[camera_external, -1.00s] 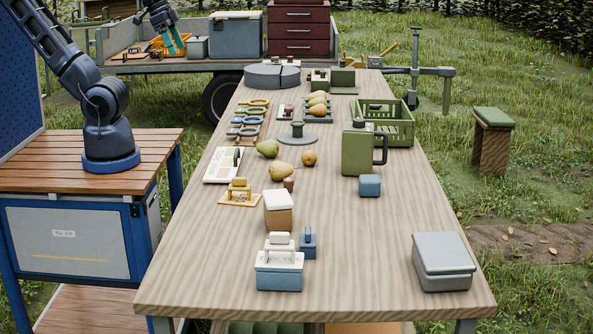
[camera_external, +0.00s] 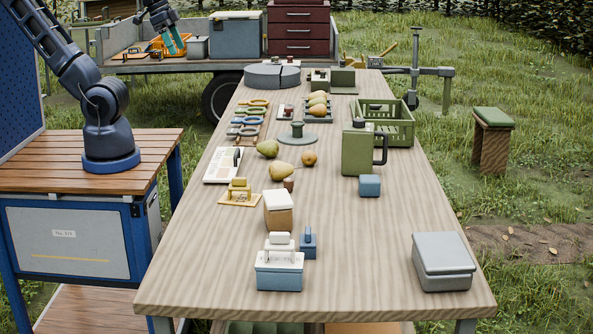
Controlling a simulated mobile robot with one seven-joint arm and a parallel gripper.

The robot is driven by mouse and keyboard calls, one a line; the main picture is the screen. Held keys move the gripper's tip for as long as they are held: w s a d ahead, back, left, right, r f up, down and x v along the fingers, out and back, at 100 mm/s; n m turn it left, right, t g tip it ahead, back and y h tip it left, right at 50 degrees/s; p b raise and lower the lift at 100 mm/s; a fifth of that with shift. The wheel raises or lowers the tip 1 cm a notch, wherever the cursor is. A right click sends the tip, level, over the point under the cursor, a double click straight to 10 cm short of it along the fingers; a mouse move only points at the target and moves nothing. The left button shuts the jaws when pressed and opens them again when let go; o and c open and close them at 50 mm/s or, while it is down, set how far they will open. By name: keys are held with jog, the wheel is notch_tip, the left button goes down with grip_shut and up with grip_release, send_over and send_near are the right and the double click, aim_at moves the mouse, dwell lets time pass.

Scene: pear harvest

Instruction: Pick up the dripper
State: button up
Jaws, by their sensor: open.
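My gripper (camera_external: 173,44) is at the upper left, with teal fingers pointing down. It is open and looks empty, raised in front of the trailer and well apart from the table. I cannot tell for sure which thing is the dripper. Small candidates on the table (camera_external: 350,270) are a blue piece with an upright stem (camera_external: 308,245), a small brown cup-like piece (camera_external: 288,184) and a round grey-green disc with a knob (camera_external: 297,137).
A blue box with a white handled top (camera_external: 279,278), a grey box (camera_external: 443,258), a green jug (camera_external: 357,150) and a green crate (camera_external: 400,133) stand on the table. Loose pears (camera_external: 279,172) lie mid-table. The front right-centre is clear. A trailer (camera_external: 130,66) stands behind.

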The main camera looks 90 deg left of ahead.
dwell(0.3)
jog(key=c, duration=0.6)
jog(key=shift+o, duration=0.2)
jog(key=shift+w, duration=0.1)
jog(key=m+t+y, duration=0.2)
jog(key=m+y, duration=0.8)
jog(key=m, duration=1.5)
send_over(288, 180)
jog(key=s+d, duration=0.6)
jog(key=d, duration=0.2)
jog(key=f, duration=3.4)
jog(key=shift+w+d+f, duration=0.15)
jog(key=shift+w+f, duration=0.05)
jog(key=shift+f, duration=0.05)
jog(key=shift+x, duration=5.3)
